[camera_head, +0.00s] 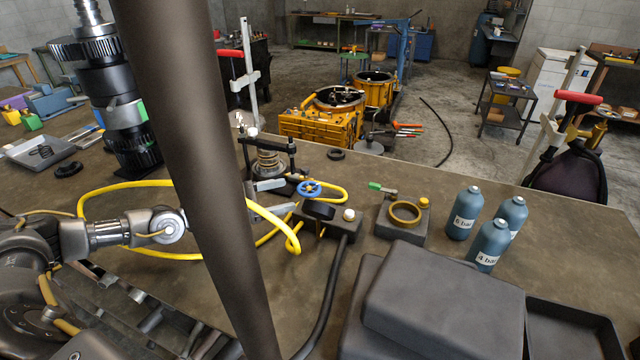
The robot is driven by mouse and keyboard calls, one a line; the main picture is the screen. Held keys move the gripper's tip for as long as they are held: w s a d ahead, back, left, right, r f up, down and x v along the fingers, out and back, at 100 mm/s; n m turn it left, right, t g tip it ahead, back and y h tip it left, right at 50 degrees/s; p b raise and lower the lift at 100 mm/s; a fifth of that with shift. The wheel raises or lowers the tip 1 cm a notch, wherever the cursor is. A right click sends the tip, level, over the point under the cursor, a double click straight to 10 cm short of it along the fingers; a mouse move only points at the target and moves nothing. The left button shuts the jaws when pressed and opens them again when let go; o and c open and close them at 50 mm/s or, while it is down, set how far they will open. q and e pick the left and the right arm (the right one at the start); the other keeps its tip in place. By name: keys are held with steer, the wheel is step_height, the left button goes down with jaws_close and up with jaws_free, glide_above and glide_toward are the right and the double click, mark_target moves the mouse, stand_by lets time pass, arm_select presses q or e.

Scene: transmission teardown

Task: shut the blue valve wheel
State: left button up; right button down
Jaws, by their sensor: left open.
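The blue valve wheel (309,190) sits on a small dark fitting on the workbench, near the middle of the head view. A yellow hose loops around beside it. My left gripper (287,196) is open, with its two pale grey fingers pointing right toward the wheel. The fingertips are close to the wheel's left side, and nothing shows between them. I cannot tell whether a finger touches the wheel. Part of my left arm behind the fingers is hidden. My right gripper is not in view.
A spring compressor (268,162) stands just behind the left gripper. Right of the wheel are a block with a brass ring (404,213) and several blue bottles (464,212). A dark grey case (445,300) fills the near right. The yellow hose (150,184) spreads across the left bench.

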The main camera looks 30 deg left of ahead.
mark_target(316, 186)
arm_select(q)
steer(key=p+x, duration=0.3)
steer(key=x, duration=0.5)
steer(key=shift+w+d+r+p, duration=0.1)
steer(key=shift+w+r+p, duration=0.1)
steer(key=shift+p, duration=0.2)
steer(key=shift+w+d+f, duration=0.2)
steer(key=shift+w+d, duration=0.25)
steer(key=shift+d, duration=0.05)
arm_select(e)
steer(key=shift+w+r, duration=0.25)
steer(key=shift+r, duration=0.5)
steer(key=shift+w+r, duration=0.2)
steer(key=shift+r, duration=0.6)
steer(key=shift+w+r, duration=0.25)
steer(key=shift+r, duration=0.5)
